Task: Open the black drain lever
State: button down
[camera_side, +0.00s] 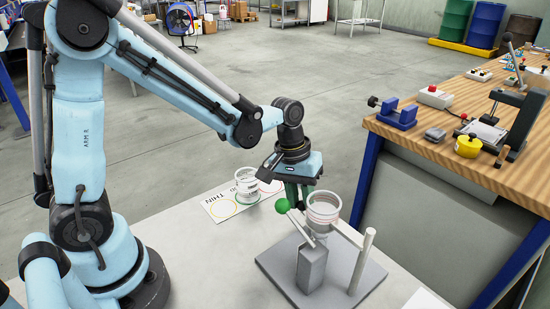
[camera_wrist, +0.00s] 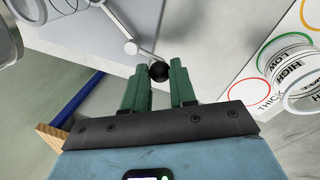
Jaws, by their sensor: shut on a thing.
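The black drain lever's round knob (camera_wrist: 159,72) sits between the green fingertips of my gripper (camera_wrist: 160,82) in the wrist view. A thin pale rod (camera_wrist: 143,53) runs from the knob to a small pale joint. My gripper (camera_side: 297,194) is shut on the knob, just above the grey stand (camera_side: 312,268) in the side view. The black knob is hidden there behind the fingers and the stand's parts. A pale ringed cup (camera_side: 323,208) is held on the stand, right of my gripper.
A white ringed cup (camera_side: 246,184) stands on a card (camera_side: 216,209) with coloured circles, behind my gripper. The card (camera_wrist: 246,76) also shows at the right of the wrist view. A wooden workbench (camera_side: 400,132) with tools is to the right.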

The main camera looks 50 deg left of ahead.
jog(key=c, duration=0.9)
grip_release()
jog(key=r, duration=0.4)
jog(key=a+r, duration=0.1)
jog(key=r, duration=0.3)
jog(key=s+a+r, duration=0.1)
jog(key=r, duration=0.3)
jog(key=shift+a, duration=0.1)
jog(key=shift+s+f, duration=0.1)
jog(key=shift+s+a+f+m+t+y, duration=0.4)
jog(key=shift+s+a+m+t, duration=0.2)
jog(key=shift+s+m+t, duration=0.4)
jog(key=shift+s+a+f+m+t+y, duration=0.3)
jog(key=shift+s+a+m+t, duration=0.3)
jog(key=shift+s+t, duration=0.6)
jog(key=shift+s+a+f+m+t+y, duration=0.3)
jog(key=shift+s+a+f+m+t, duration=0.2)
jog(key=shift+s+m+t, duration=0.6)
